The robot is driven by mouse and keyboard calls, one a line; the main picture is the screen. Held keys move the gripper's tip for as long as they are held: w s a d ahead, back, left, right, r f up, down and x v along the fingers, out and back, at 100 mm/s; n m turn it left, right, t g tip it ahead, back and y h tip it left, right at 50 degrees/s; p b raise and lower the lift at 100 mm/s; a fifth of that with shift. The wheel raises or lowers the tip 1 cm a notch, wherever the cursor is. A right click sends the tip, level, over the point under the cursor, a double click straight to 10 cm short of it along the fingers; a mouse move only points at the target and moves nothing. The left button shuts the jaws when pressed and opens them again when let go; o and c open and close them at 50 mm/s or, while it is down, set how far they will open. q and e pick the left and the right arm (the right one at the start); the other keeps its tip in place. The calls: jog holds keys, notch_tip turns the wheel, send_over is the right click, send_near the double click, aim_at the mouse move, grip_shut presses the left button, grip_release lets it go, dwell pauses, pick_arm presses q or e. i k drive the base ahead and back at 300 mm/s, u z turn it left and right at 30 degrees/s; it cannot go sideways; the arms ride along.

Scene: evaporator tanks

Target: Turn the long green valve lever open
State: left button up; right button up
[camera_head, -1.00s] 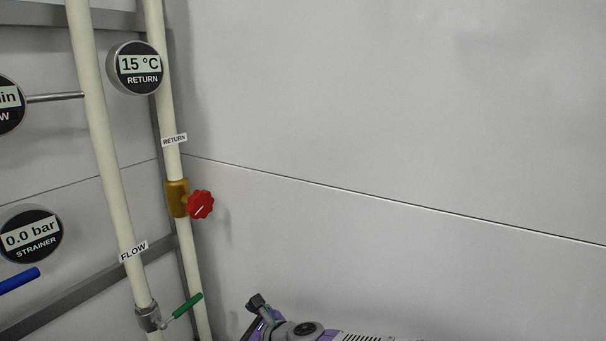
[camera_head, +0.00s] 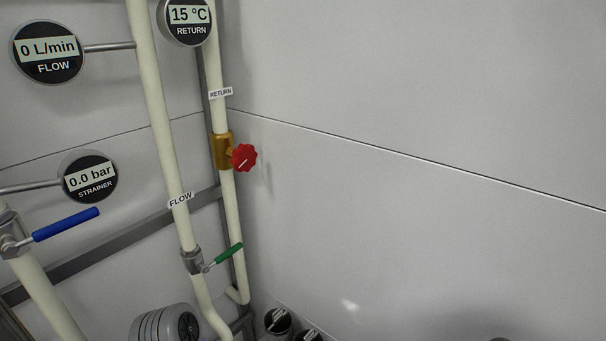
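The long green valve lever (camera_head: 229,254) is on a metal ball valve (camera_head: 192,261) low on the cream FLOW pipe (camera_head: 164,126). The lever sticks out to the right and slightly up, across the line of the pipe. Its tip overlaps the RETURN pipe (camera_head: 233,215) in the picture; I cannot tell the gap between them. The FLOW gauge (camera_head: 48,52) reads 0 L/min. Neither of my grippers shows in the head view, and nothing holds the lever.
A red knob (camera_head: 244,158) sits on a brass valve on the RETURN pipe. A blue lever (camera_head: 66,225) is at left below the strainer gauge (camera_head: 90,179), which reads 0.0 bar. A grey motor-like unit (camera_head: 165,325) and dark round caps (camera_head: 278,320) are at the bottom. The right wall is bare.

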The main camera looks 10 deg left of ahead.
aim_at(206, 268)
jog(key=u, duration=2.85)
jog(key=k, duration=0.8)
jog(key=z, duration=0.7)
jog(key=i, duration=1)
jog(key=u, duration=0.05)
